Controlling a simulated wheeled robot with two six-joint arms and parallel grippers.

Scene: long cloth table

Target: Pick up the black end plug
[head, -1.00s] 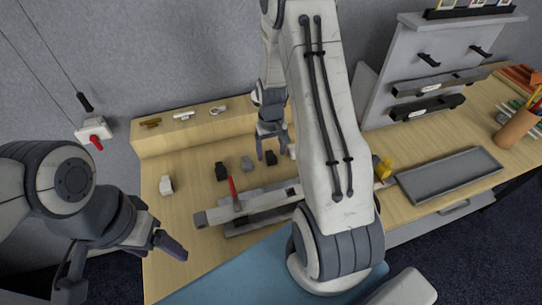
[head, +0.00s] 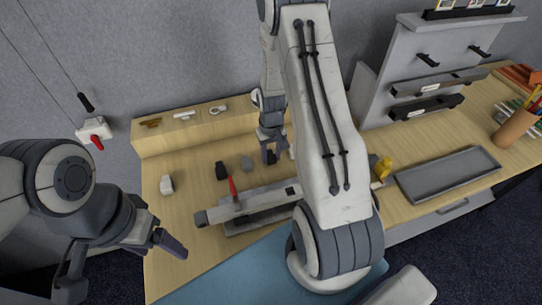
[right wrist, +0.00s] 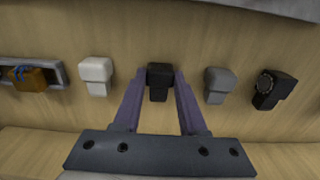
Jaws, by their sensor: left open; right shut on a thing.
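The black end plug (right wrist: 159,80) is a small dark stepped block, seen in the right wrist view between the two fingers of my right gripper (right wrist: 160,76). The fingers are shut on its sides, and it is at the level of the neighbouring blocks. In the head view my right gripper (head: 270,154) is low over the back of the table and hides most of the plug. My left gripper (head: 166,239) is open and empty at the front left, away from the blocks.
A grey block (right wrist: 219,84) and a white block (right wrist: 96,75) stand on either side. Another black block with a round face (right wrist: 273,88) is beyond the grey one. A pale rail (head: 262,197) with a red-handled tool (head: 233,188) lies in front. A grey tray (head: 448,176) is at right.

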